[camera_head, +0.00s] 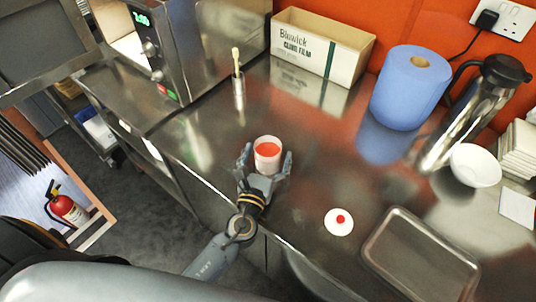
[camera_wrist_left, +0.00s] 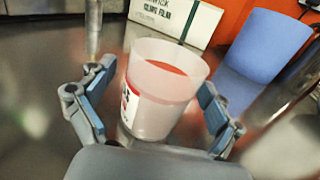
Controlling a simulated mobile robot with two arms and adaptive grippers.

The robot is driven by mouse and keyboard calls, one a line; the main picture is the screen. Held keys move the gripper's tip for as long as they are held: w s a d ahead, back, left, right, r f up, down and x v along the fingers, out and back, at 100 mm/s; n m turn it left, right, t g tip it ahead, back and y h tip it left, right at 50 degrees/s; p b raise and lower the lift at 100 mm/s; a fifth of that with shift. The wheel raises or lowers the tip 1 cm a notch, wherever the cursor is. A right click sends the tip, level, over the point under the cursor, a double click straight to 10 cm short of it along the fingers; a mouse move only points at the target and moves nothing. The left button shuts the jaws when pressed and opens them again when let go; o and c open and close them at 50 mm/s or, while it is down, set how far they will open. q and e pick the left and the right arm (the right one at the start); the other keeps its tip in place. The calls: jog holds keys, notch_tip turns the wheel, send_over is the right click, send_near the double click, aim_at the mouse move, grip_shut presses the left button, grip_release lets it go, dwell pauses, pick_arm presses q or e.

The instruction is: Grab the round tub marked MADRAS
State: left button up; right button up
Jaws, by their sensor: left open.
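The round tub (camera_head: 267,155) stands upright on the steel counter, translucent white with orange-red contents and no lid on it. In the left wrist view the tub (camera_wrist_left: 162,90) shows a white label with red and dark print, turned to the left; the word on it cannot be read. My left gripper (camera_head: 263,170) is open at the counter's front edge, with its fingers on either side of the tub. In the left wrist view the gripper (camera_wrist_left: 155,105) has a finger left and right of the tub, with gaps visible. My right gripper is not in view.
A white lid with a red knob (camera_head: 339,221) and a metal tray (camera_head: 420,257) lie to the right. Behind stand a cling film box (camera_head: 318,52), a blue paper roll (camera_head: 408,90), a steel flask (camera_head: 470,110) and a white bowl (camera_head: 475,166). Counter around the tub is clear.

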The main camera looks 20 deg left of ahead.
pick_arm(q)
jog(key=c, duration=1.4)
jog(key=shift+c, duration=0.6)
jog(key=shift+r, duration=0.15)
